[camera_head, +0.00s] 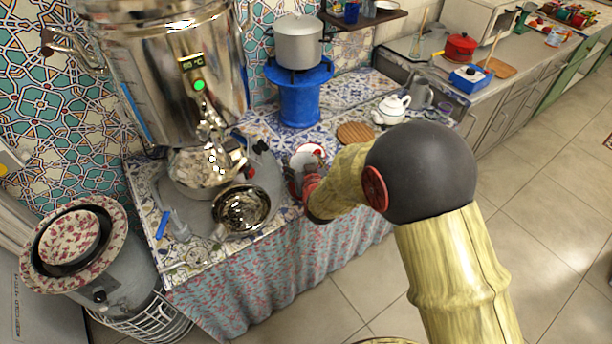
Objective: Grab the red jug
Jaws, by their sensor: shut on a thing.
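The red jug (318,151) stands on the tiled counter, right of the large metal samovar (178,90). Its red rim and pale inside show from above, and its lower part is hidden behind my gripper. My gripper (300,180) is at the jug's near side, shut on it. My yellow arm and its dark round joint cover part of the counter to the right, and the fingertips are partly hidden.
A metal bowl (243,212) lies on the tray below the samovar, left of my gripper. A wooden round board (354,133), a white teapot (392,105) and a grey jug (420,93) stand further right. A blue stove (300,98) bears a pot (298,44). The tiled floor is free at front right.

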